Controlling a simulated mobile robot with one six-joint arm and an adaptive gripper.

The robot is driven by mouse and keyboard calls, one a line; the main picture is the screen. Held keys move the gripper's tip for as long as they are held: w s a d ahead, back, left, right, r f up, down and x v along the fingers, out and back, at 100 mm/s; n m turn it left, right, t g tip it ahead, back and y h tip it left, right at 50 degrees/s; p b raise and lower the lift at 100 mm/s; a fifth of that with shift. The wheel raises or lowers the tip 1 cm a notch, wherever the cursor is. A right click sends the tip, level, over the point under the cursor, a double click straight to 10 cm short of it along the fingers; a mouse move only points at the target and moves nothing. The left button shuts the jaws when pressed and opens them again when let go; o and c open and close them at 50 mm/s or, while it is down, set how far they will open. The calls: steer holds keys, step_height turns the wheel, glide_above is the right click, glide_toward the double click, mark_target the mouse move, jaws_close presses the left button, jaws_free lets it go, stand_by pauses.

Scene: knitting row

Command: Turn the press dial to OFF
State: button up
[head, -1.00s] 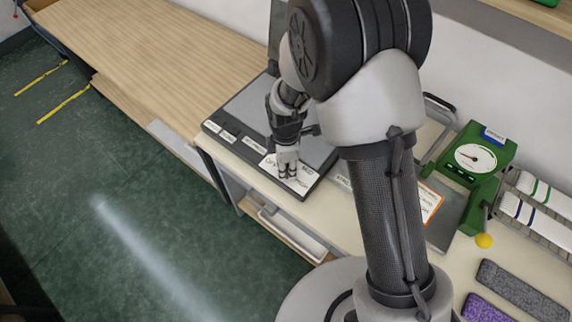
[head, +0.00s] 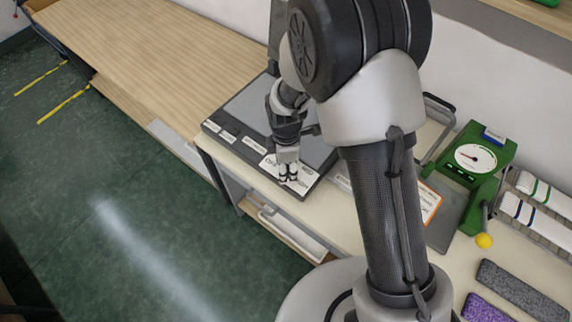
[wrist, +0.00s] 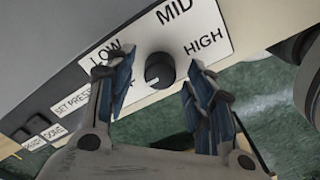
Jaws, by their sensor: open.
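The press (head: 252,104) is a dark, flat unit with a grey top on the bench. Its black round dial (wrist: 159,70) sits on a white label panel (wrist: 222,22) marked LOW, MID and HIGH. A pale mark shows on the dial's lower left; I cannot tell which setting it marks. In the head view my gripper hides the dial. My gripper (wrist: 155,90) is open, one finger on each side of the dial with gaps visible in the wrist view. In the head view my gripper (head: 288,172) is over the press's front right panel.
Small labelled buttons (wrist: 45,130) lie left of the dial. A green gauge device (head: 476,160) with a yellow-knobbed lever (head: 484,241) stands right of my arm. Grey (head: 522,288) and purple (head: 487,308) knitted pieces lie front right. The wooden bench top (head: 150,50) at left is clear.

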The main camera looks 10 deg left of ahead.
mark_target(288, 169)
steer(key=shift+r, duration=0.1)
step_height(288, 169, up, 12)
stand_by(0.4)
stand_by(0.4)
steer(key=s+d+r+m+t, duration=0.2)
steer(key=s+d+r+m, duration=0.3)
steer(key=d+r+m, duration=0.55)
steer(key=s+d+r+m+t, duration=0.1)
steer(key=s+d+r+m, duration=0.2)
steer(key=s+d+m, duration=0.1)
steer(key=s+d+r+m+t, duration=0.1)
steer(key=s+d+r+m, duration=0.3)
steer(key=s, duration=0.4)
steer(key=d+m, duration=0.1)
steer(key=m, duration=0.1)
steer(key=shift+s+d+m+t+b, duration=0.15)
steer(key=shift+s+m+t+b, duration=0.15)
steer(key=shift+s+m, duration=0.05)
